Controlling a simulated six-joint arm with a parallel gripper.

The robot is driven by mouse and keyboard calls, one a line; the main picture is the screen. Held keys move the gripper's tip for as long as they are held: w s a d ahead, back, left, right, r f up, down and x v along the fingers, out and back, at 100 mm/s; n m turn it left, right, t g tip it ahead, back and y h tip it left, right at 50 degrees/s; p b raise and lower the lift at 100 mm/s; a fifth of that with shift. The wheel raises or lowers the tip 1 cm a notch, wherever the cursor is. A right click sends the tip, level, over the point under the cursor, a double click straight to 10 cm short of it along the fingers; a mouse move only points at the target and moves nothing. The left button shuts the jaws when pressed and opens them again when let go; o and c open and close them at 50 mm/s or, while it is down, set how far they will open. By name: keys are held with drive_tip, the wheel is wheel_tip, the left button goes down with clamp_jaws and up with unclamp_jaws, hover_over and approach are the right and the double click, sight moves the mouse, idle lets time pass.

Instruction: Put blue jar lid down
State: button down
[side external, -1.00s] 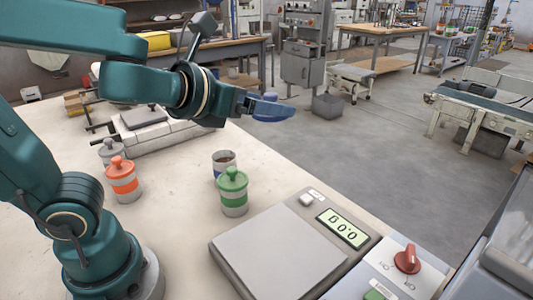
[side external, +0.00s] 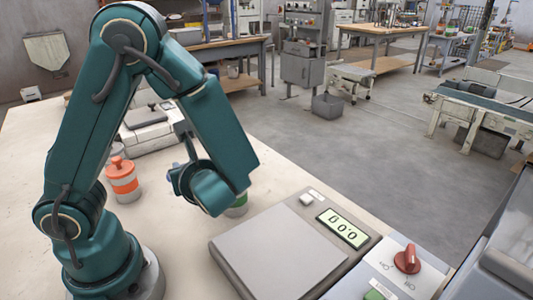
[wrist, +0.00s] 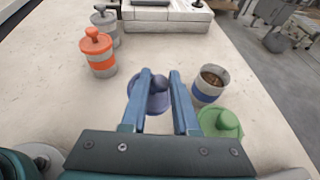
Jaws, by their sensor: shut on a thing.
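My gripper (wrist: 160,77) is shut on the knob of the blue jar lid (wrist: 147,99), which lies between and below the fingers in the wrist view. The lid is over bare bench top, left of the open blue-banded jar (wrist: 208,86) and apart from it. I cannot tell whether the lid touches the bench. The jar has brown pellets inside.
The green-lidded jar (wrist: 222,124) stands close on the right. An orange jar (side external: 122,180) and a grey jar (wrist: 106,24) stand to the left. A scale (side external: 280,248) and a panel with a red knob (side external: 407,259) are at the front right.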

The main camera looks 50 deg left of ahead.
drive_tip(key=s+a+f+n+g, duration=0.2)
drive_tip(key=s, duration=0.3)
hover_over(173, 215)
drive_tip(key=shift+f, duration=2.85)
drive_tip(key=c, duration=0.7)
unclamp_jaws()
drive_tip(key=shift+f, duration=0.15)
